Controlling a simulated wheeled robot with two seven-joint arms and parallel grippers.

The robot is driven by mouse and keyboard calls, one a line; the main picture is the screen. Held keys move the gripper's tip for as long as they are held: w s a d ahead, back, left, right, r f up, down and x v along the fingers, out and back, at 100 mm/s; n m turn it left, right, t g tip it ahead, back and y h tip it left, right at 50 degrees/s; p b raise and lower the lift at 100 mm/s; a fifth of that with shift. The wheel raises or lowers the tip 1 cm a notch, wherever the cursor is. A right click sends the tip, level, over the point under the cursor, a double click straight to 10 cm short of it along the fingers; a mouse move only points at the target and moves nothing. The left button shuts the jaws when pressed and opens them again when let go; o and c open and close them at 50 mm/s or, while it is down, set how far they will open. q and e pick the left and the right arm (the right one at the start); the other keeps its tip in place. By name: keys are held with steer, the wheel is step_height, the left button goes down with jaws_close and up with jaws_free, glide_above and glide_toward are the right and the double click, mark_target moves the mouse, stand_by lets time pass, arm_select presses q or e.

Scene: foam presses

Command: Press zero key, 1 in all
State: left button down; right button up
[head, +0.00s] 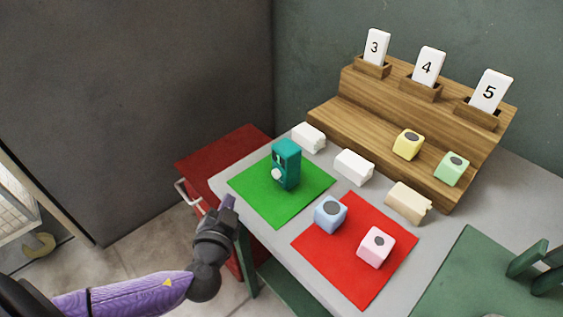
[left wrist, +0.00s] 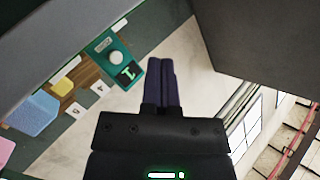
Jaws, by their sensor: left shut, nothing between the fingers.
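A teal upright device (head: 287,163) with a round white knob or button stands on a green mat (head: 253,199). It also shows in the left wrist view (left wrist: 131,87), beyond my fingers to the upper left. No label reading zero is readable. A blue block (head: 330,214) and a pink block (head: 376,247), each with a dark round spot, sit on a red mat (head: 365,294). My left gripper (head: 228,202) is shut and empty, at the table's near left edge, apart from the device. Its closed fingers (left wrist: 161,65) show in the wrist view. My right gripper is not in view.
Three pale blocks (head: 354,167) lie along the wooden stepped stand (head: 375,131). It holds cards 3, 4 and 5 (head: 490,92), plus yellow (head: 408,144) and green (head: 452,168) blocks. A red cabinet (head: 221,155) stands left of the table; green furniture (head: 470,280) is right.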

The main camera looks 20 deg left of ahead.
mark_target(276, 174)
arm_select(q)
steer(key=w+d, duration=0.1)
steer(key=w, duration=0.1)
steer(key=w+d, duration=0.1)
steer(key=w, duration=0.1)
steer(key=w+d+b, duration=0.1)
steer(key=w, duration=0.1)
steer(key=shift+w+d+f, duration=0.1)
steer(key=shift+w+f, duration=0.05)
steer(key=shift+w+d, duration=0.3)
steer(key=shift+w, duration=0.35)
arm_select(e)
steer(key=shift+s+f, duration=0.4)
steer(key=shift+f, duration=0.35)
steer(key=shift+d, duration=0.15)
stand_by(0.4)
arm_select(q)
steer(key=shift+b, duration=0.3)
steer(key=shift+w+d, duration=0.2)
steer(key=shift+w, duration=0.2)
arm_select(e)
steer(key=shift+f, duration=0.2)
